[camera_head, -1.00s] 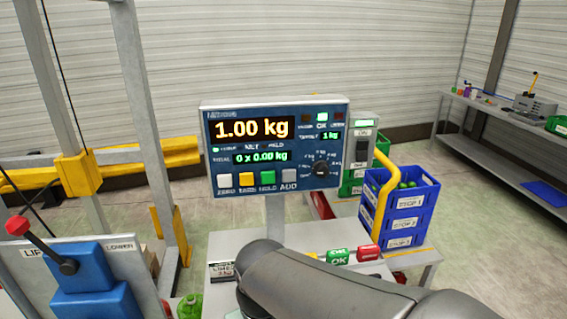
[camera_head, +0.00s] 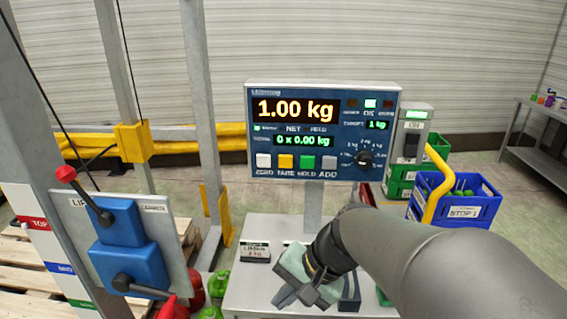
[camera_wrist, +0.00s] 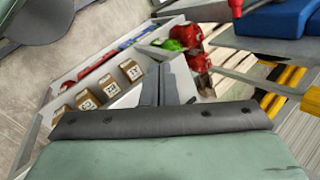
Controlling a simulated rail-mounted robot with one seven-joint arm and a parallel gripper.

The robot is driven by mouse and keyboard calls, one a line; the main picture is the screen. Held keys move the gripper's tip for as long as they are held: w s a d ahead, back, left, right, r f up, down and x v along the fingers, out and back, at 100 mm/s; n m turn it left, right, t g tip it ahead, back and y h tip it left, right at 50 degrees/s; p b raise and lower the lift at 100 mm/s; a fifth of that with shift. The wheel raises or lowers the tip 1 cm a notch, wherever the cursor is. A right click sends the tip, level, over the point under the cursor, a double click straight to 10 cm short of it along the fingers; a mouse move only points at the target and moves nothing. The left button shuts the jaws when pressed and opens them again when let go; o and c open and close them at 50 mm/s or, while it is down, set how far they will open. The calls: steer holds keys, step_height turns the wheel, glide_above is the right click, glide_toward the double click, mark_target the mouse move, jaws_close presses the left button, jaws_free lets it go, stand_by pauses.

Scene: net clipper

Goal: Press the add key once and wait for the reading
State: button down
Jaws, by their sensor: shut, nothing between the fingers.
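The weighing indicator (camera_head: 323,131) faces me in the head view. Its main display (camera_head: 295,110) reads 1.00 kg, and the total line (camera_head: 303,141) reads 0 x 0.00 kg. The grey add key (camera_head: 329,162) is the rightmost of the key row, beside the green hold key (camera_head: 307,162). The middle lamp (camera_head: 370,103), at the top right, is lit. My gripper (camera_head: 285,298) is shut and empty, low in front of the indicator and below the keys, apart from them. It also shows in the wrist view (camera_wrist: 165,75), pointing away from the indicator.
A panel with blue lever boxes (camera_head: 122,240) stands at the left. Blue crates (camera_head: 460,210) and a yellow pipe (camera_head: 435,185) are at the right. A small sign (camera_head: 255,251) stands on the bench. Small cartons (camera_wrist: 110,86) sit in a tray in the wrist view.

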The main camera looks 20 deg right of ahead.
mark_target(336, 170)
steer(key=w+d+r+m+t+b, duration=0.2)
steer(key=w+d+r+m+t, duration=0.3)
steer(key=w+d+m+t, duration=0.1)
steer(key=w+d+r+m+t+y+b, duration=0.1)
steer(key=w+d+r+m+t, duration=0.4)
steer(key=d, duration=0.6)
steer(key=w+m+t+b, duration=0.1)
steer(key=w+m+t, duration=0.1)
steer(key=w, duration=0.1)
steer(key=shift+w, duration=0.2)
steer(key=shift+w+d, duration=0.1)
steer(key=shift+w+d+p, duration=0.25)
steer(key=shift+w+d, duration=0.25)
steer(key=shift+w, duration=0.85)
steer(key=shift+w+d+p, duration=0.25)
steer(key=shift+w+d, duration=0.3)
steer(key=shift+w, duration=0.75)
steer(key=shift+w+d+p, duration=0.25)
steer(key=shift+w+d, duration=0.25)
steer(key=shift+w, duration=0.85)
steer(key=shift+f, duration=0.1)
steer(key=shift+w+d, duration=0.15)
steer(key=shift+w, duration=0.25)
